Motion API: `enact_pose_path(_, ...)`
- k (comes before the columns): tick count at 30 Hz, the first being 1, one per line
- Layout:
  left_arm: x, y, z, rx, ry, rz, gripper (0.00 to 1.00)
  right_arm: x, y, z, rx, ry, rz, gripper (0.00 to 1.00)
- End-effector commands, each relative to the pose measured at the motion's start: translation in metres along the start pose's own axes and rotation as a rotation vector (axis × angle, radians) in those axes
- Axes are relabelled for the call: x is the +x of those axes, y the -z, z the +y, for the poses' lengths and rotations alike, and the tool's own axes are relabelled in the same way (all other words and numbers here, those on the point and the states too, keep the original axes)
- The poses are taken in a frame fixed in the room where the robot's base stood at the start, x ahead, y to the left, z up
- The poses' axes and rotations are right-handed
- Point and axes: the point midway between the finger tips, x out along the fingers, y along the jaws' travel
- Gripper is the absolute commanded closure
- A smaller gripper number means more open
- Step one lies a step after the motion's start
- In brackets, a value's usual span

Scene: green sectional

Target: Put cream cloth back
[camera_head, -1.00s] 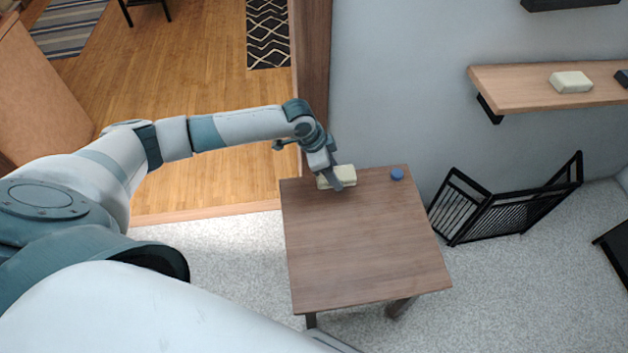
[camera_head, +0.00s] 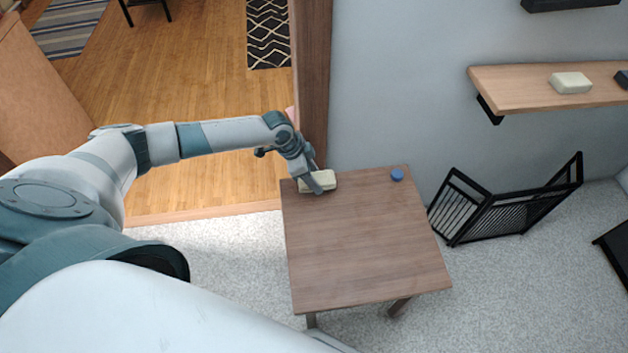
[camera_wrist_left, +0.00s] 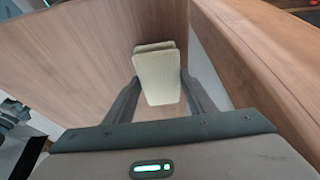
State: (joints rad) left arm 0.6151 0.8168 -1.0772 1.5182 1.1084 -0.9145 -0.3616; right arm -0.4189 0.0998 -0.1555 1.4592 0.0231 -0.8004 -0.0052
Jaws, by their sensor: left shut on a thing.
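A folded cream cloth (camera_head: 322,180) is at the far left corner of the small wooden table (camera_head: 360,245). My left gripper (camera_head: 317,186) is shut on it, with the fingers on either side of the cloth. In the left wrist view the cream cloth (camera_wrist_left: 158,75) reaches out beyond the two fingers of my left gripper (camera_wrist_left: 158,95). I cannot tell whether the cloth touches the tabletop. A similar cream folded thing (camera_head: 570,82) lies on the wall shelf (camera_head: 530,88). My right gripper is not in view.
A small blue round object (camera_head: 397,174) sits near the table's back right corner. A wooden post (camera_head: 313,80) and the wall stand close behind the table. A black folding gate (camera_head: 505,208) stands right of it. Most of the tabletop is clear.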

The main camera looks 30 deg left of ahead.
Motion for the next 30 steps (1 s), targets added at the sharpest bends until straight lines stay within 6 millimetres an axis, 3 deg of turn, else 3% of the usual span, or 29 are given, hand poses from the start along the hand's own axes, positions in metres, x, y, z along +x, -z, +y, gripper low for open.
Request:
enact_pose_path(6,0.019,-0.008,0.000,0.000,-0.001,0.000,0.71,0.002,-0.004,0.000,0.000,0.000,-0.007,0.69)
enact_pose_path(19,0.023,-0.009,0.001,0.000,-0.001,0.000,0.71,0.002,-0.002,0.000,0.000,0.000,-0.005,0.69)
enact_pose_path(20,0.022,-0.009,0.000,0.000,0.000,0.000,0.45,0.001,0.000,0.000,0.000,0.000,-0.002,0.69)
enact_pose_path(22,0.022,-0.009,0.000,0.000,0.000,0.000,0.31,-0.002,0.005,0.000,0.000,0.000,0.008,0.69)
enact_pose_path(30,0.022,-0.009,0.000,0.000,0.000,0.000,0.31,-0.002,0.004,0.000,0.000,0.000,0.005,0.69)
